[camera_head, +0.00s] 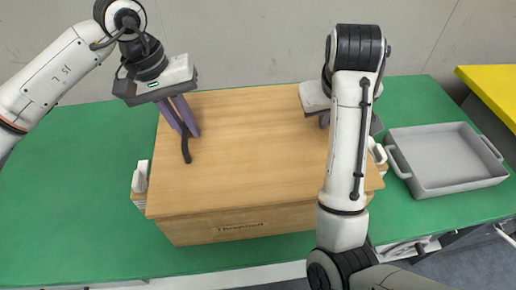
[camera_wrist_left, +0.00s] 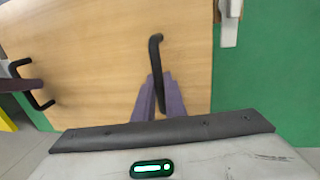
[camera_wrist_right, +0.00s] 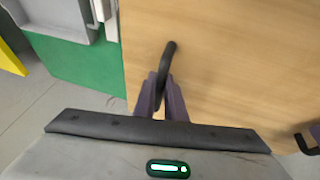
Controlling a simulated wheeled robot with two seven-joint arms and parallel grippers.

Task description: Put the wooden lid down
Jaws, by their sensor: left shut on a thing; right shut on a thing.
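The wooden lid (camera_head: 255,140) is a flat light-brown board with a black handle at each end. It lies over the wooden box (camera_head: 240,225); I cannot tell whether it rests fully on the rim. My left gripper (camera_head: 186,122) is shut on the left black handle (camera_head: 186,150), which also shows in the left wrist view (camera_wrist_left: 156,60). My right gripper (camera_wrist_right: 162,98) is shut on the right black handle (camera_wrist_right: 168,58). In the head view my right arm hides most of that gripper and its handle.
The box stands on a green table (camera_head: 60,200). White latches (camera_head: 140,177) show at the box's sides. A grey tray (camera_head: 445,185) stands close to the right of the box. A yellow surface (camera_head: 495,90) is at the far right. The table's left side is clear.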

